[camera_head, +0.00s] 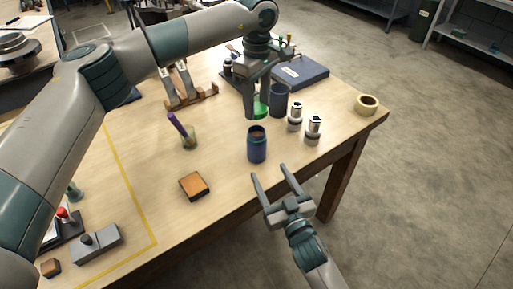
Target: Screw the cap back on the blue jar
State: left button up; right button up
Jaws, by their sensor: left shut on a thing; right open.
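The blue jar (257,147) stands upright on the table near its front edge. Its top is open and shows something brown inside. My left gripper (260,108) is behind the jar and points down. It is shut on a green round thing that looks like the cap (261,105), partly hidden by the fingers. The green thing is apart from the jar. My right gripper (269,173) is open and empty, in front of the jar at the table's front edge, with its fingers pointing towards the jar.
A dark blue cup (279,101) stands close beside my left gripper. Two silver-and-white canisters (295,117) (314,130) stand right of the jar. A tape roll (366,105) lies at the right corner. An orange-topped block (194,186) and a pen cup (189,140) are to the left.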

aim_at(259, 154)
pick_arm(q)
jog(key=shift+w+a+f, duration=0.1)
jog(key=shift+w, duration=0.1)
pick_arm(e)
jog(key=shift+x, duration=0.85)
jog(key=x, duration=1)
jog(key=shift+w+a+f, duration=0.1)
jog(key=shift+w, duration=0.15)
jog(key=c, duration=1.4)
pick_arm(q)
jog(key=shift+s+a+f, duration=0.15)
jog(key=shift+f, duration=2.3)
jog(key=shift+f, duration=0.9)
jog(key=shift+f, duration=0.6)
